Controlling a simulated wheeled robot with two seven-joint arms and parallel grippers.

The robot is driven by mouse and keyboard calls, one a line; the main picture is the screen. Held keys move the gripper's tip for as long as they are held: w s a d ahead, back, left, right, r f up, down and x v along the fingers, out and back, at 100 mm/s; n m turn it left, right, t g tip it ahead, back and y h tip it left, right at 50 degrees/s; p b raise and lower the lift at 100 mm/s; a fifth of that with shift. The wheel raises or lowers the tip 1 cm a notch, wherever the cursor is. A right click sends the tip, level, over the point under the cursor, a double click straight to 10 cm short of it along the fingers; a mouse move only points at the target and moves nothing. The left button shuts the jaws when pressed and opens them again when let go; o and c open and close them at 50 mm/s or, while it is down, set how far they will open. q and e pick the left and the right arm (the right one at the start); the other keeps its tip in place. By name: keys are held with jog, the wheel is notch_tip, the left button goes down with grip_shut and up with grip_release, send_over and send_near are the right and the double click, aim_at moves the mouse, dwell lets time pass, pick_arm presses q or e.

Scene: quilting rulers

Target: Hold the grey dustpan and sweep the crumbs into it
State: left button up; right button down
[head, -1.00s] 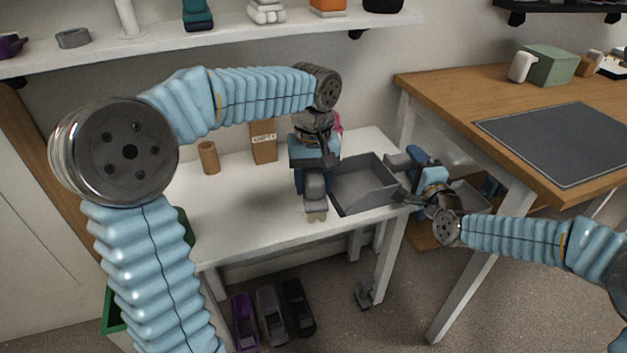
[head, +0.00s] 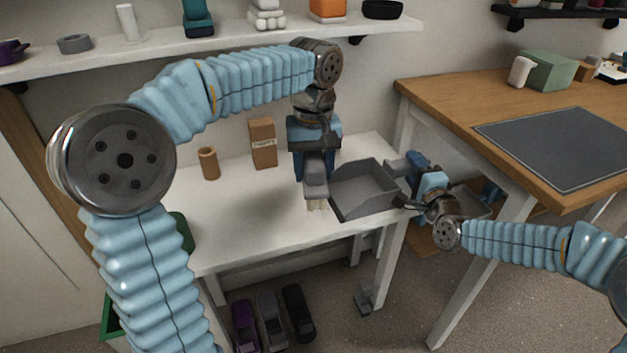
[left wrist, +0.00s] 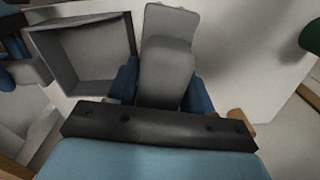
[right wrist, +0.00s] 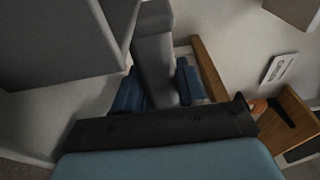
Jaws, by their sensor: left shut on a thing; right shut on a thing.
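The grey dustpan (head: 362,190) lies at the right end of the white table, its tray facing up. My right gripper (head: 414,172) is shut on its handle, which also shows in the right wrist view (right wrist: 155,60). My left gripper (head: 316,158) is shut on a grey hand brush (head: 316,180) with pale bristles pointing down, just left of the dustpan. The brush fills the middle of the left wrist view (left wrist: 167,70), with the dustpan tray (left wrist: 90,55) beside it. I cannot make out any crumbs; the brush and gripper hide part of the table.
A brown box (head: 262,145) and a brown cylinder (head: 208,164) stand at the back of the white table (head: 240,215). A dark green item (head: 184,232) is at its left edge, partly behind my arm. A wooden table (head: 440,95) stands to the right. The table's middle is clear.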

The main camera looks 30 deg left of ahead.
pick_arm(q)
jog(key=shift+f, duration=0.1)
jog(key=shift+f, duration=3.15)
jog(key=shift+o, duration=1.2)
jog(key=c, duration=0.4)
jog(key=shift+o, duration=0.2)
jog(key=shift+f, duration=0.35)
jog(key=shift+w+d, duration=0.95)
jog(key=shift+w, duration=0.15)
jog(key=shift+s+a+r, duration=0.1)
jog(key=shift+s+a, duration=1)
jog(key=shift+s, duration=0.2)
